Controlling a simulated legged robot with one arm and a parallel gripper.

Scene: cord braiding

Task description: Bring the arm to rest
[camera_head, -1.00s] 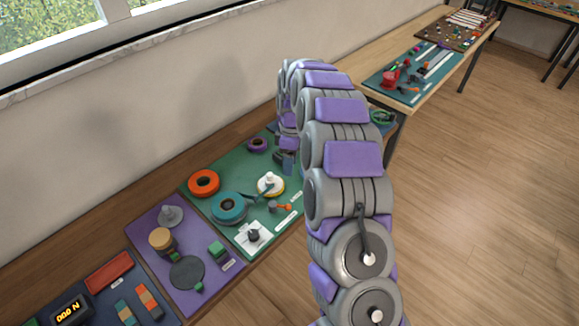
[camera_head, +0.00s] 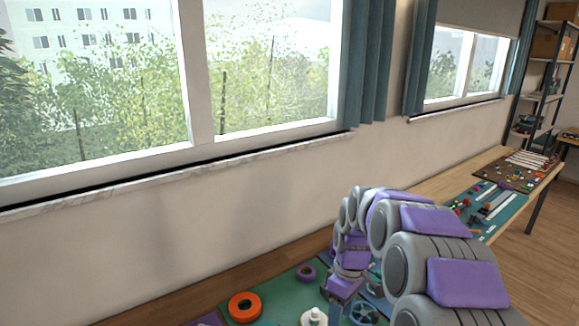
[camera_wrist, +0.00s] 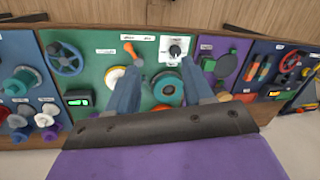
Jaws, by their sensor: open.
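My arm arches over the workbench in the head view, with its grey and purple segments at the right. A white plate with a black knob (camera_wrist: 175,50) lies beyond the fingers. The lower fingertips are partly hidden in the head view.
An orange ring (camera_head: 244,306) and a white spool (camera_head: 314,317) lie near the gripper. A blue handwheel (camera_wrist: 65,58) is on the green board. A purple board (camera_wrist: 222,62) adjoins it. The wall and window sill (camera_head: 180,170) stand behind the bench.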

